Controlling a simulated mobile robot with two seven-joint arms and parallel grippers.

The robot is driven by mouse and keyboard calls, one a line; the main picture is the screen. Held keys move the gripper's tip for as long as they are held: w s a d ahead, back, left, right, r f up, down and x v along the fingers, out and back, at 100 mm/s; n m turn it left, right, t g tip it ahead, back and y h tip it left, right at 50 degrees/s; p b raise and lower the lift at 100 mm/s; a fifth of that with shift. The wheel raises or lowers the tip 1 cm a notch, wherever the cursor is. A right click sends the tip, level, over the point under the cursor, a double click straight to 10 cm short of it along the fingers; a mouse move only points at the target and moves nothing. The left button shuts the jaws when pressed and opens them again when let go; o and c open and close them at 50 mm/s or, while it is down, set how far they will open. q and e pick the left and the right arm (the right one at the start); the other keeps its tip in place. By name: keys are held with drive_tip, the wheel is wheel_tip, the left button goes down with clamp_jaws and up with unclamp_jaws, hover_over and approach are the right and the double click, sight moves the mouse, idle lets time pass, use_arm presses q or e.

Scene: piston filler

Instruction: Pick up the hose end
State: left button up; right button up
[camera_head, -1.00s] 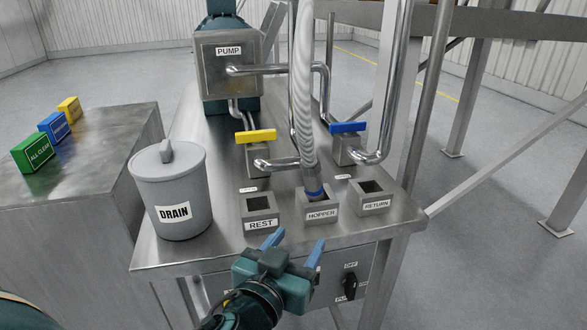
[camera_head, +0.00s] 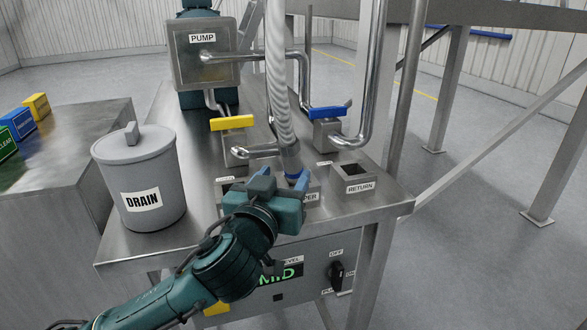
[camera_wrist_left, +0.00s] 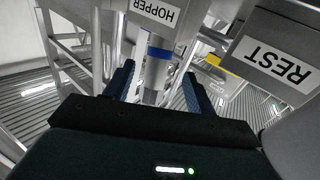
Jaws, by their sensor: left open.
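The hose (camera_head: 279,75) is a pale ribbed tube that comes down to a metal end with a blue band (camera_head: 294,177). The hose end stands upright in the HOPPER socket (camera_head: 313,196), partly hidden by my gripper. My left gripper (camera_head: 281,181) is open in front of it, its blue fingers pointing at the hose end. In the left wrist view the metal hose end (camera_wrist_left: 157,72) shows between the two spread fingers (camera_wrist_left: 158,88), with the HOPPER label (camera_wrist_left: 155,12) above. I see no contact between fingers and hose. My right gripper is not in view.
The REST socket (camera_head: 226,187) is left of the hopper, mostly behind my gripper. The RETURN socket (camera_head: 353,181) is to the right. A grey DRAIN bucket (camera_head: 140,180) stands at left. Yellow (camera_head: 232,123) and blue (camera_head: 327,113) valve handles and metal pipes are behind.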

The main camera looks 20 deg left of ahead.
sight(290, 172)
use_arm(q)
drive_tip(key=shift+w+d+f+p, duration=0.15)
drive_tip(key=shift+w+p, duration=0.2)
drive_tip(key=shift+w, duration=1.05)
drive_tip(key=shift+w+d+f+p, duration=0.1)
drive_tip(key=shift+w+p, duration=0.25)
drive_tip(key=shift+w, duration=1)
drive_tip(key=shift+a, duration=0.1)
drive_tip(key=shift+c, duration=0.3)
clamp_jaws()
